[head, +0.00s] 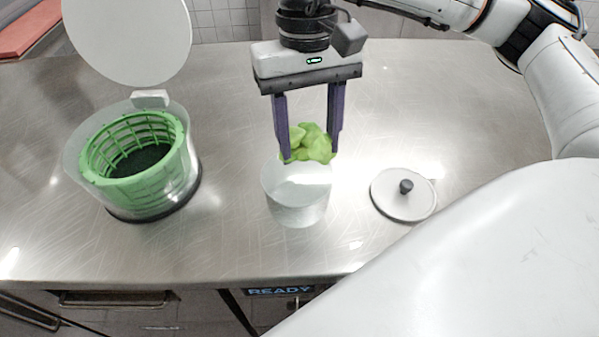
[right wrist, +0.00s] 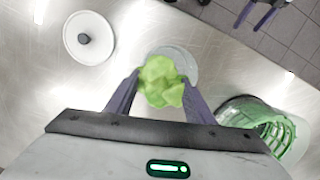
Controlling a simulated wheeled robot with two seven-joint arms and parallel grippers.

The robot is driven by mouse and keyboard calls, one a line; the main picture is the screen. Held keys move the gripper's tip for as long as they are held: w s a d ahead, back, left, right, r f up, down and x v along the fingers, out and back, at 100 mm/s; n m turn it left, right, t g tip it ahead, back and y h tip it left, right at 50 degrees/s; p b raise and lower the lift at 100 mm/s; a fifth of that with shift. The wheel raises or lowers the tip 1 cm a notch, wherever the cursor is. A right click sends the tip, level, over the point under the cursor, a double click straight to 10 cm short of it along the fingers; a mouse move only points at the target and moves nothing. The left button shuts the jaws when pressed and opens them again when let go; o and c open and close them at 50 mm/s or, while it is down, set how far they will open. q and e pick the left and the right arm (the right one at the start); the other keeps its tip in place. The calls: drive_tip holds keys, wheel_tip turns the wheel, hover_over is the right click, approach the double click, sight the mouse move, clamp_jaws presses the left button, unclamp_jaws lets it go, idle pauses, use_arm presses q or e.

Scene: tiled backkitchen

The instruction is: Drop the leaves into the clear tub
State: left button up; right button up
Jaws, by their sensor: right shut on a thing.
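My right gripper (head: 309,156) points down and is shut on a clump of bright green leaves (head: 314,147). The clear tub (head: 297,207) stands upright on the steel counter, directly under the leaves. The leaves are at or just above its rim; the exact gap is hard to tell. In the right wrist view the leaves (right wrist: 161,82) sit between the purple fingers and cover part of the tub (right wrist: 183,58). The tub's inside is mostly hidden. My left gripper (right wrist: 256,14) shows at the top edge of the right wrist view, fingers apart and empty, away from the tub.
A round white lid (head: 404,195) with a dark knob lies right of the tub. A clear spinner bowl with a green basket (head: 135,165) stands at left, its pale lid (head: 130,40) raised. The counter (head: 225,235) between spinner and tub is clear; its front edge is near.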

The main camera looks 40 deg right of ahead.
drive_tip(key=shift+f, duration=0.2)
drive_tip(key=o, duration=1.1)
drive_tip(key=shift+o, duration=0.2)
drive_tip(key=r, duration=0.6)
drive_tip(key=w+r, duration=0.1)
drive_tip(key=r, duration=0.3)
drive_tip(key=shift+w+d+r, duration=0.1)
drive_tip(key=shift+d, duration=0.05)
